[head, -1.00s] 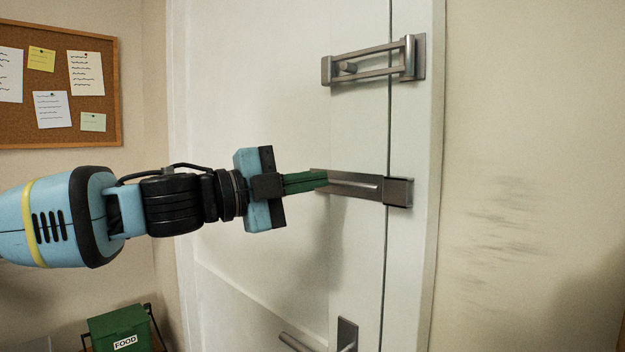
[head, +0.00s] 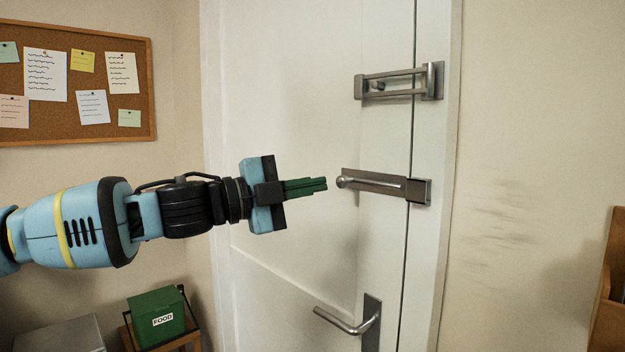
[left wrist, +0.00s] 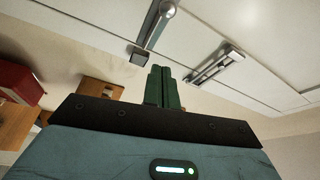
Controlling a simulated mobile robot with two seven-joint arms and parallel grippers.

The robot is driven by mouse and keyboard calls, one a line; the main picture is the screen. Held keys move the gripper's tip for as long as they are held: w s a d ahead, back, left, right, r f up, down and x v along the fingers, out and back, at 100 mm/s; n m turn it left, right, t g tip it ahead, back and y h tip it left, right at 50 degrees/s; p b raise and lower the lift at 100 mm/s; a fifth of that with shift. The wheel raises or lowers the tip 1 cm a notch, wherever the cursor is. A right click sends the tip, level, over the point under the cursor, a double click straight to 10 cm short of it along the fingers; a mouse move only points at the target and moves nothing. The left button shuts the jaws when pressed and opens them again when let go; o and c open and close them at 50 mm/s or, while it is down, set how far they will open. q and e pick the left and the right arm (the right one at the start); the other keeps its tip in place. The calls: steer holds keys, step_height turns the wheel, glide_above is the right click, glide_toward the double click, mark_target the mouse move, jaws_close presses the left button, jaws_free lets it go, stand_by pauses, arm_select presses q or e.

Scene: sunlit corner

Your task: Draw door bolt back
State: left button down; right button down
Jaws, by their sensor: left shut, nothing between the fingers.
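The door bolt (head: 378,184) is a grey metal bar on a flat plate on the white door (head: 290,110). Its round knob (head: 343,182) is at the left end. Its right end meets a boxy keeper (head: 419,191) by the door's right edge; I cannot tell how far the bar enters it. My left gripper (head: 324,184) has dark green fingers, shut and empty, pointing right at the knob's height, a little left of it in the picture. In the left wrist view the fingers (left wrist: 165,72) point towards the door, with the bolt (left wrist: 157,22) beyond. My right gripper is not in view.
A second latch (head: 398,82) is mounted above the bolt. A lever handle (head: 345,322) is below it. A corkboard (head: 75,120) hangs on the left wall. A green FOOD box (head: 158,312) stands low at left. A wooden piece (head: 608,290) is at the right edge.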

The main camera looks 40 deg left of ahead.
arm_select(q)
steer(key=shift+s+a+f, duration=0.1)
steer(key=shift+s+a, duration=0.2)
steer(key=shift+s, duration=0.2)
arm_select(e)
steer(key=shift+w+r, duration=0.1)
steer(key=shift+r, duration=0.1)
